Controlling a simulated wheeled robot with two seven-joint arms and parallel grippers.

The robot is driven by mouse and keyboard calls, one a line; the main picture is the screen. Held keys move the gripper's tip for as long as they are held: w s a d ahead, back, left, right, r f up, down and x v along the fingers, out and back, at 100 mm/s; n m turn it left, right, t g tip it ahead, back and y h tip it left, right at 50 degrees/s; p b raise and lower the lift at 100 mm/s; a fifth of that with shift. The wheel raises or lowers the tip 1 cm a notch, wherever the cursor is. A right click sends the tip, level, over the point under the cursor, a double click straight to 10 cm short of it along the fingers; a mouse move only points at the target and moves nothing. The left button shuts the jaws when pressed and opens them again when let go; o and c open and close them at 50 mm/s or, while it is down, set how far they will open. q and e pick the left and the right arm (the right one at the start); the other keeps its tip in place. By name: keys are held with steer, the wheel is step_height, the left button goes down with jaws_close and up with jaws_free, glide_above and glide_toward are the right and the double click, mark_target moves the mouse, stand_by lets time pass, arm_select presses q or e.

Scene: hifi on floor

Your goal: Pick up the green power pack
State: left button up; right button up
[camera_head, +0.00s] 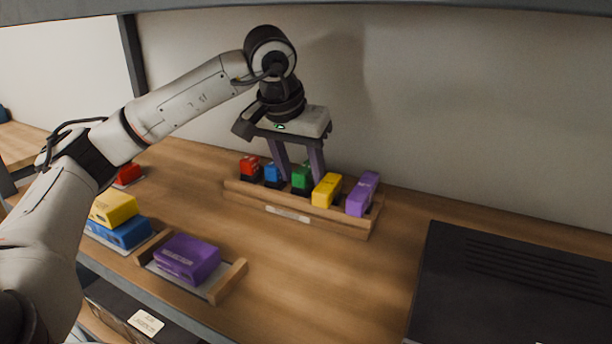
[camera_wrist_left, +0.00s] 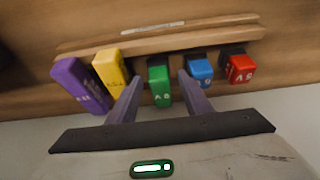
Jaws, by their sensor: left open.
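The green power pack (camera_head: 302,178) stands in a wooden rack (camera_head: 300,214) near the wall, between a blue pack (camera_head: 273,174) and a yellow pack (camera_head: 326,190). My left gripper (camera_head: 300,172) is open above the rack, its fingers pointing down around the green pack. In the left wrist view the green pack (camera_wrist_left: 159,84) shows between the two fingertips (camera_wrist_left: 158,80), with visible gaps on both sides. I cannot tell how far down the fingers reach along it. My right gripper is not in view.
A red pack (camera_head: 249,166) and a purple pack (camera_head: 363,194) stand at the rack's ends. Another purple pack (camera_head: 187,258) lies in a wooden tray at front left, beside stacked yellow (camera_head: 113,208) and blue (camera_head: 122,232) packs. A black box (camera_head: 515,285) is at right.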

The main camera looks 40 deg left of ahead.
arm_select(q)
steer(key=c, duration=1.1)
steer(key=shift+r, duration=0.15)
